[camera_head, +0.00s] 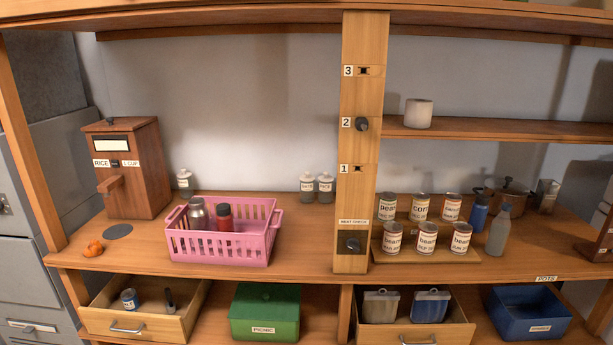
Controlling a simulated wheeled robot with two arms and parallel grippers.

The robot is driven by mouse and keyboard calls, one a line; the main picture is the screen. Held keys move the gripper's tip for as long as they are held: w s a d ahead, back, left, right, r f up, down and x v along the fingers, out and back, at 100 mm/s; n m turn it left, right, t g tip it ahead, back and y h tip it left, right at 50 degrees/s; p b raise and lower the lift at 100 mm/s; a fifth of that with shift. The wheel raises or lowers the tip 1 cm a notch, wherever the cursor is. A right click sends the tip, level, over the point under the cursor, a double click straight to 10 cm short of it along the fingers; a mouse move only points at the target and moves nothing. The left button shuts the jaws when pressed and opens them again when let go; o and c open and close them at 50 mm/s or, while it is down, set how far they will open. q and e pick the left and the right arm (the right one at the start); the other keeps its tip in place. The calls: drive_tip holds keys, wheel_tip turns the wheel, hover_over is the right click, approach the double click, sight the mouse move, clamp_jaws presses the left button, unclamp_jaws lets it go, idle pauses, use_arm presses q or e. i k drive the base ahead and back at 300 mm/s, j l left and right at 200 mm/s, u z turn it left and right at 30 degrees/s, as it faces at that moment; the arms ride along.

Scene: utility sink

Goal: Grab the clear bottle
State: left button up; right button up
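A greyish, see-through-looking bottle (498,234) stands upright on the wooden counter, right of the cans. It appears to be the clear bottle. A blue bottle (478,215) stands just behind it to the left. Neither of my grippers is in view, and nothing is seen touching the bottle.
Several labelled cans (426,240) stand on a stepped rack left of the bottle. A pot (507,197) is behind it. A wooden post (352,200) divides the shelf. A pink basket (223,250) holds two bottles. Below are an open drawer (130,325) and a blue bin (530,315).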

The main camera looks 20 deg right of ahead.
sight(497, 239)
drive_tip(key=k+j+z, duration=0.2)
drive_tip(key=z, duration=1.4)
drive_tip(key=i+j, duration=0.1)
drive_tip(key=i, duration=0.35)
drive_tip(key=i+j+z, duration=0.1)
drive_tip(key=i, duration=0.4)
